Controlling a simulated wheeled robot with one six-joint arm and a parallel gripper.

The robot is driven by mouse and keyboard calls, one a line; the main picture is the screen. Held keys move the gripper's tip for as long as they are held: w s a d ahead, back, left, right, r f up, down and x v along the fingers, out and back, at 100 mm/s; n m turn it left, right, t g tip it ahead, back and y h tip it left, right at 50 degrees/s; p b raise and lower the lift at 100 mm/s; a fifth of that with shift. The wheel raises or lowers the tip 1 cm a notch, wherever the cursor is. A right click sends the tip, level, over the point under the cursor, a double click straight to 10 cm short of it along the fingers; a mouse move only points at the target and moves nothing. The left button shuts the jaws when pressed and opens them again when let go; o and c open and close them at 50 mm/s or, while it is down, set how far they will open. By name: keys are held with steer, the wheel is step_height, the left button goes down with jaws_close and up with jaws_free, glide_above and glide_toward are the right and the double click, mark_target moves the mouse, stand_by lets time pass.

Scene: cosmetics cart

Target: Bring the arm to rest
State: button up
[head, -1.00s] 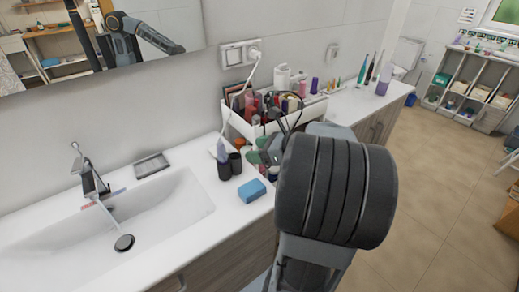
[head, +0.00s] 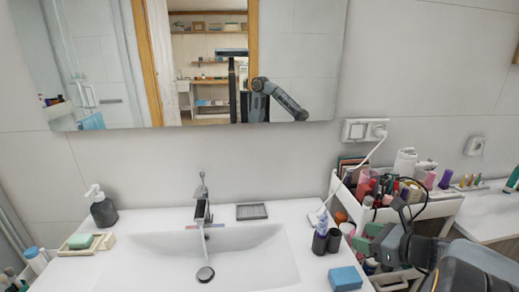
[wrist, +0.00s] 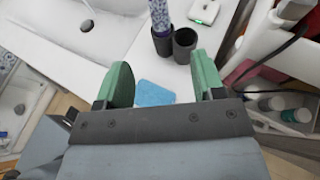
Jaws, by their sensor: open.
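My gripper (wrist: 162,82) shows in the wrist view with its two green fingers apart and nothing between them. Below and beyond the fingers lie a blue sponge (wrist: 155,92) and two dark cups (wrist: 184,44) on the white counter. In the head view my arm enters at the lower right, and the green fingers of my gripper (head: 370,238) are partly hidden beside the white cosmetics cart (head: 432,210). I cannot tell from this view whether they touch the cart.
The sink basin (head: 225,255) with its faucet (head: 203,208) is left of my arm. A soap dispenser (head: 102,207) and a soap dish (head: 88,243) stand at the left. A white cable runs from the wall socket (head: 364,130) down to the counter beside the cups.

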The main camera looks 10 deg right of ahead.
steer(key=s+f+n+g, duration=0.1)
steer(key=f+n, duration=0.1)
steer(key=s+f+n+g, duration=0.1)
steer(key=n, duration=0.1)
steer(key=shift+s+a+f, duration=0.15)
steer(key=shift+f, duration=0.25)
steer(key=s+a+f+n+g+h, duration=0.1)
steer(key=a+n+g, duration=0.1)
steer(key=n, duration=0.2)
steer(key=s+a+f+n+g+h, duration=0.1)
steer(key=s+a+n+g, duration=0.1)
steer(key=n, duration=0.2)
steer(key=s+a+f+n+g+h, duration=0.1)
steer(key=a+n+g, duration=0.1)
steer(key=n, duration=0.2)
steer(key=shift+s+f, duration=0.25)
steer(key=shift+s, duration=0.05)
steer(key=s+a+r+n+h, duration=0.1)
steer(key=a+r+n+h, duration=0.2)
steer(key=a+n, duration=0.7)
steer(key=n, duration=0.3)
steer(key=shift+s+a+r+n+h, duration=0.15)
steer(key=shift+s+a+n+h, duration=0.05)
steer(key=shift+a+n+h, duration=0.15)
steer(key=shift+c, duration=0.3)
